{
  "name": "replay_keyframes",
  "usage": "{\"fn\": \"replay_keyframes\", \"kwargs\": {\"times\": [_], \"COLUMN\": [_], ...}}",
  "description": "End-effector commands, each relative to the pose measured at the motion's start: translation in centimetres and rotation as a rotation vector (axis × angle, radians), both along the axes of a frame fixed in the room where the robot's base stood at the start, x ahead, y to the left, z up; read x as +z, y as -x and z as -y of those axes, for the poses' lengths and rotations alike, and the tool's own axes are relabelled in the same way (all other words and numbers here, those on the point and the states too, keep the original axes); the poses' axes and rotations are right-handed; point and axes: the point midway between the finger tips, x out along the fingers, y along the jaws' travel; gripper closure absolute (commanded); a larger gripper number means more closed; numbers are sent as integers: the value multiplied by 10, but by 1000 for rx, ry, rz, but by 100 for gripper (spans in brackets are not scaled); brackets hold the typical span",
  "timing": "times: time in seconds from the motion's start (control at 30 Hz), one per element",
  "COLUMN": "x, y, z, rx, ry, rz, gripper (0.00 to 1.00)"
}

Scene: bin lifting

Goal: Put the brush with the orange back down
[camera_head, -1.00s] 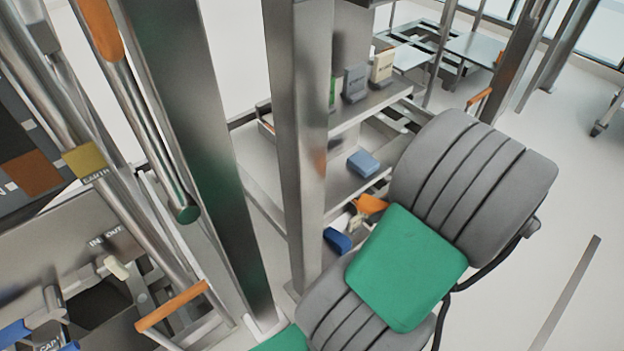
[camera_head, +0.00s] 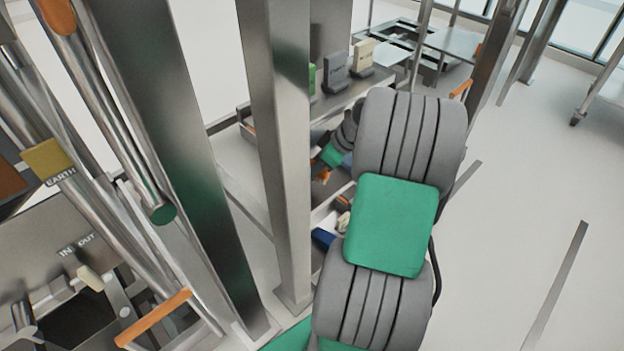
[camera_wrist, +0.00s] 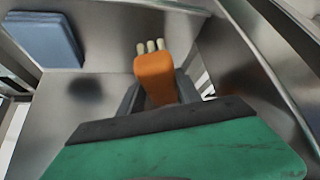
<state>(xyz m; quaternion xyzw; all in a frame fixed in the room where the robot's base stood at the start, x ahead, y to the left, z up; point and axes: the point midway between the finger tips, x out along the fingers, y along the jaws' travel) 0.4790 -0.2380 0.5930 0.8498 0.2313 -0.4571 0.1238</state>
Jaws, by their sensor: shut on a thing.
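The brush with the orange back (camera_wrist: 155,77) is between the dark fingers of my gripper (camera_wrist: 157,94) in the wrist view, its pale bristles pointing away from me. My gripper is shut on it. A bare metal shelf (camera_wrist: 75,115) lies beneath and around it. I cannot tell whether the brush touches the shelf. In the head view, my gripper is partly hidden behind my arm and the steel post, with a little of the orange brush (camera_head: 322,176) showing.
A blue block (camera_wrist: 45,38) lies on the shelf at the wrist view's upper left. A slanted metal wall (camera_wrist: 250,70) stands close at the right. In the head view, a thick steel post (camera_head: 280,150) stands left of my arm. Grey and cream boxes (camera_head: 362,55) stand on the upper shelf.

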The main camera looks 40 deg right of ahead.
Motion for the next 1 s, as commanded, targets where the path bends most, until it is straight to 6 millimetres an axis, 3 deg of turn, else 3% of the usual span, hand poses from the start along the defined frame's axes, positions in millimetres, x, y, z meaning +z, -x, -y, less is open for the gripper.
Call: {"fn": "replay_keyframes", "kwargs": {"times": [0.23,0.6,0.63,0.87,1.0], "x": [-49,-51,-50,-50,-50], "y": [-2,-7,-7,-7,-7], "z": [-1,-1,-1,-1,-1], "rx": [1,0,0,1,0], "ry": [-1,1,1,0,0], "rz": [0,1,1,0,0], "gripper": [92,92,58,39,38]}}
